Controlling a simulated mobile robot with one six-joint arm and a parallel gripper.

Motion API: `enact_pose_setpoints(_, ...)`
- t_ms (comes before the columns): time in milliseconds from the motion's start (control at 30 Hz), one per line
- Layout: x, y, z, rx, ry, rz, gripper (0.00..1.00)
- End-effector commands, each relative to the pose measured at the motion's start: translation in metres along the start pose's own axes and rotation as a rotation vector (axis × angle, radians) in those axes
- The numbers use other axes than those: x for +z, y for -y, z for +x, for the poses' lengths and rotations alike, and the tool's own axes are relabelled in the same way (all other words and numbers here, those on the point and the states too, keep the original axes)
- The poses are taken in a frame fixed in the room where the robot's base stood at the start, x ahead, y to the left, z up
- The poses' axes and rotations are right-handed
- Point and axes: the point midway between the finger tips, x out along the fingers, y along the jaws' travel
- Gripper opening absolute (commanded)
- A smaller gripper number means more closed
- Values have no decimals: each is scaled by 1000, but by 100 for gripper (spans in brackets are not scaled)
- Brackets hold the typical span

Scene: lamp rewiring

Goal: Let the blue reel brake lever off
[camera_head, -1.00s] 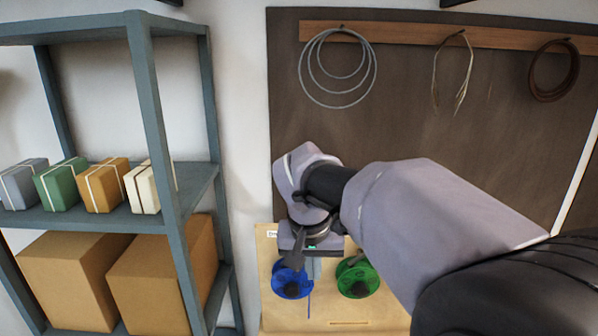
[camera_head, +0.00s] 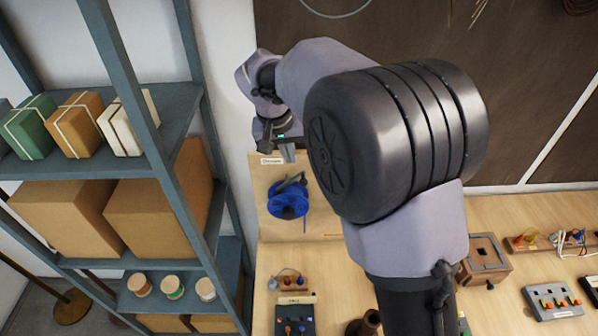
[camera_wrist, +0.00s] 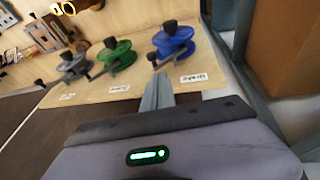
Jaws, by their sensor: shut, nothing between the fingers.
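The blue reel (camera_head: 287,203) hangs on the pale wooden board, with a dark lever (camera_head: 291,181) across its upper part. The blue reel also shows in the wrist view (camera_wrist: 174,44), with a black knob (camera_wrist: 153,58) at its left side. I cannot tell the lever's exact setting. My gripper (camera_head: 288,153) is above the blue reel, near the board's top edge and apart from the reel. In the wrist view its fingers (camera_wrist: 158,78) are shut together and empty, pointing toward the board by the small label under the blue reel.
A green reel (camera_wrist: 118,54) and a grey reel (camera_wrist: 73,66) sit beside the blue one, each with a dark lever; my arm hides them in the head view. A steel shelf (camera_head: 178,108) with boxes stands close on the left. The bench (camera_head: 335,275) below carries several small fixtures.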

Motion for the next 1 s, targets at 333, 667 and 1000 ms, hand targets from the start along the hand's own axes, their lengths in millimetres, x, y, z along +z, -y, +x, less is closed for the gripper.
enact_pose_setpoints(333,7,-7,66,0,3,0,0)
enact_pose_setpoints(667,11,-12,82,-1,0,0,0)
enact_pose_setpoints(1000,11,-13,83,-15,0,6,0)
